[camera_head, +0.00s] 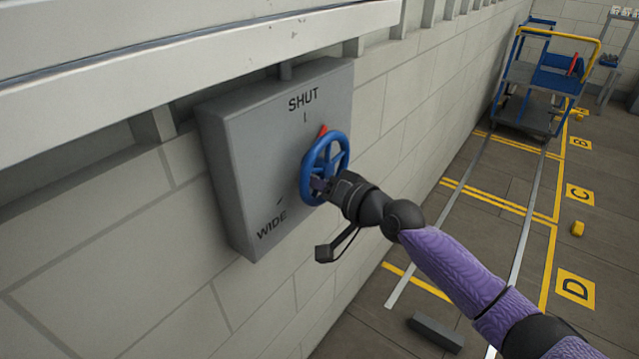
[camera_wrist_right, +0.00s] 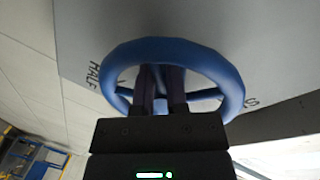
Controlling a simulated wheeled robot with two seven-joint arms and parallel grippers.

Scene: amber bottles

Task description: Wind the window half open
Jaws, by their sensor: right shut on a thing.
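A blue handwheel (camera_head: 340,142) sits on a grey wall box (camera_head: 235,165) marked SHUT at the top and WIDE at the lower left. A red pointer (camera_head: 322,130) shows at the wheel's top, a little right of the SHUT mark. In the right wrist view the wheel (camera_wrist_right: 230,75) fills the middle, with HALF lettered to its left and part of another word to its right. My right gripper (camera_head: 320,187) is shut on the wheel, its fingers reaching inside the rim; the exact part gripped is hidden. My left gripper is out of view. No window pane is clearly visible.
A pale ledge (camera_head: 200,62) runs along the wall above the box. A blue trolley (camera_head: 540,85) with a yellow handle stands at the back right.

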